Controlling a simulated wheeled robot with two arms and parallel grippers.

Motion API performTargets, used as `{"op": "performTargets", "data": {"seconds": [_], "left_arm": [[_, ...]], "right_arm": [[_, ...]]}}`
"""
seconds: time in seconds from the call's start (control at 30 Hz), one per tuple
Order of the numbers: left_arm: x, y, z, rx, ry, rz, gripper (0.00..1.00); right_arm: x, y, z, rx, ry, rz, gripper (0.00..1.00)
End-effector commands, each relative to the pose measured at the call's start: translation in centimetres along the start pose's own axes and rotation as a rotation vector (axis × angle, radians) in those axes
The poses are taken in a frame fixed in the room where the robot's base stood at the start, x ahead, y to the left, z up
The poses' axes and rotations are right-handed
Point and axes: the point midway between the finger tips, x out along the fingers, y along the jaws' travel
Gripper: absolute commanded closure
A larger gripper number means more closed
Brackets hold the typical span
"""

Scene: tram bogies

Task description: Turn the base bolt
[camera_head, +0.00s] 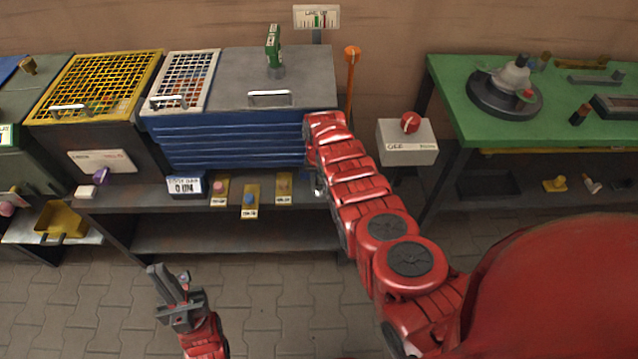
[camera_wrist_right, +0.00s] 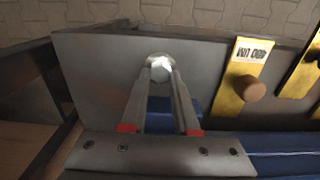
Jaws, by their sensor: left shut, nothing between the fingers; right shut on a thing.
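The base bolt (camera_wrist_right: 160,68) shows in the right wrist view as a pale metal head on a grey plate. My right gripper (camera_wrist_right: 161,78) has its two fingertips against the bolt's sides and is shut on it. In the head view my right arm covers this gripper and the bolt. My left gripper (camera_head: 168,278) is shut and empty, low over the paved floor in the head view, well away from the bench.
A yellow plate with a tan knob (camera_wrist_right: 247,88) sits beside the bolt. In the head view, a blue ribbed cabinet (camera_head: 230,140) stands on the bench, with a switch box (camera_head: 408,145) and green table (camera_head: 450,90) to the right. The floor in front is clear.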

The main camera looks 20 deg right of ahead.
Motion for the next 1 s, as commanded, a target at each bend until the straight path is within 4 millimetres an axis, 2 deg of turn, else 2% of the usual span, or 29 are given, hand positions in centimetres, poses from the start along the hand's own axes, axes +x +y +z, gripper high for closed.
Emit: {"op": "performTargets", "data": {"seconds": [0.5, 0.53, 0.67, 0.7, 1.0], "left_arm": [[-0.02, 0.00, 0.00, 0.000, 0.000, 0.000, 1.00], [-0.01, 0.00, 0.01, 0.000, 0.000, 0.000, 1.00], [-0.02, 0.00, 0.01, 0.000, 0.000, 0.000, 1.00], [-0.01, 0.00, 0.00, 0.000, 0.000, 0.000, 1.00], [0.06, 0.00, -0.01, 0.000, 0.000, 0.000, 1.00]], "right_arm": [[0.08, 0.01, 0.12, 0.019, -0.003, 0.000, 1.00], [0.08, 0.00, 0.12, 0.019, -0.003, 0.000, 0.68], [0.06, 0.00, 0.09, 0.018, -0.003, 0.000, 0.44], [0.06, 0.01, 0.09, 0.019, -0.003, 0.000, 0.41], [-0.09, 0.01, 0.03, 0.019, -0.001, 0.000, 0.41]]}}
